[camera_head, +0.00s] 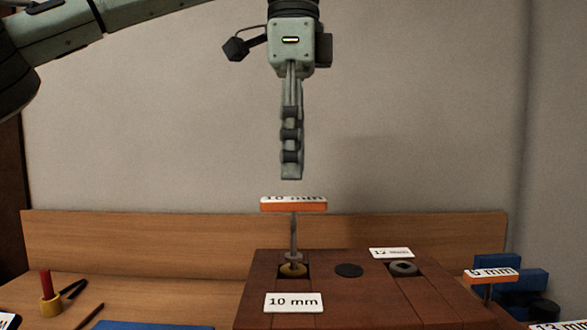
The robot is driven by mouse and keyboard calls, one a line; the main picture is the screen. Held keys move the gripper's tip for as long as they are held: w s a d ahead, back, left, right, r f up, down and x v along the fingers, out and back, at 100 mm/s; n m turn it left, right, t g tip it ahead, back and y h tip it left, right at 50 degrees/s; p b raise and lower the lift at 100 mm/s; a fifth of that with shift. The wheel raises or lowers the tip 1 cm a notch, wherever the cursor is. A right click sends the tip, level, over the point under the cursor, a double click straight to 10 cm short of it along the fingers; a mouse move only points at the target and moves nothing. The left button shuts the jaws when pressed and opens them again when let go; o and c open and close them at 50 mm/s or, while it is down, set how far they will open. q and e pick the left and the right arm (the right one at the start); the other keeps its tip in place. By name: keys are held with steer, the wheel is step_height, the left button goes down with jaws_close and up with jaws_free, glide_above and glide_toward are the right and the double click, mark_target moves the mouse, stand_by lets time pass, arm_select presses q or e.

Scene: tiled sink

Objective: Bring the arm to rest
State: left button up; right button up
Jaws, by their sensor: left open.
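My left arm (150,8) comes in from the upper left, and its gripper (291,176) hangs pointing down, seen edge-on, so the fingers overlap. It is open and empty. Just below it, with a small gap in the picture, is the orange handle (293,205) of a T-handle key with a white "10 mm" label. The key's shaft (293,238) stands upright with its lower end at a brass-coloured fitting (293,270) in a brown block (350,305). My right gripper is not in view.
The block carries a "10 mm" tag (293,302), a "12 mm" tag (391,253), a grey socket (403,268) and a dark disc (348,270). Another orange-handled key (491,276) stands at right near blue pieces (520,279). A red-handled tool (47,290) stands left. Space around the gripper is clear.

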mark_target(293, 198)
arm_select(q)
steer(key=shift+r, duration=0.15)
step_height(293, 198, down, 7)
steer(key=shift+f, duration=0.1)
stand_by(0.6)
